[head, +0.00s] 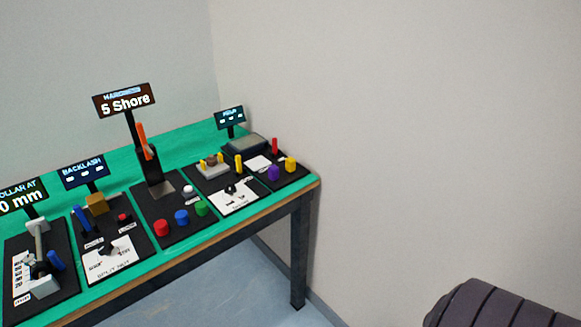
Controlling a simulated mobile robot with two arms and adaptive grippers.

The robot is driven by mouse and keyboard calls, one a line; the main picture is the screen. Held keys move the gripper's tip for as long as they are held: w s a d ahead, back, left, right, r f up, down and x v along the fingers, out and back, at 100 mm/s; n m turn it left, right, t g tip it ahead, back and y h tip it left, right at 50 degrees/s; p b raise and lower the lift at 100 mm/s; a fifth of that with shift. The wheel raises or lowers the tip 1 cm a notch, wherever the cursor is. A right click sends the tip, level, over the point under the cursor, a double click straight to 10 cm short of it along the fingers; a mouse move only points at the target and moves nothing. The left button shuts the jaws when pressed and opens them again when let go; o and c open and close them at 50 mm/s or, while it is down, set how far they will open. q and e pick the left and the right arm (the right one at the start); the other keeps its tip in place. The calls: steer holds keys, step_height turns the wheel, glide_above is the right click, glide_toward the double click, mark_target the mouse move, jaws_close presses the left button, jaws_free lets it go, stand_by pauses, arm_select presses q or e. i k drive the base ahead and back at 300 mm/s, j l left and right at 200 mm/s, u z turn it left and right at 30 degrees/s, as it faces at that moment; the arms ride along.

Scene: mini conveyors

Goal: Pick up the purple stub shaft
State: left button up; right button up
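A small purple piece (274,172), which looks like the stub shaft, stands on the black station board at the right end of the green table. A yellow piece (290,164) stands close to its right, and a red upright piece (275,146) is just behind it. The purple piece is small in the picture, so its exact shape is hard to tell. Neither of my grippers shows in the head view.
The green table (190,143) carries several black boards with small parts and upright signs. Red (162,228), blue (182,217) and green (202,208) pieces stand along the middle board's front. The wall (420,130) is right of the table; blue floor (215,295) is open in front.

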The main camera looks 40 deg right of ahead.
mark_target(274, 169)
steer(key=i+l+z, duration=0.45)
steer(key=i, duration=0.3)
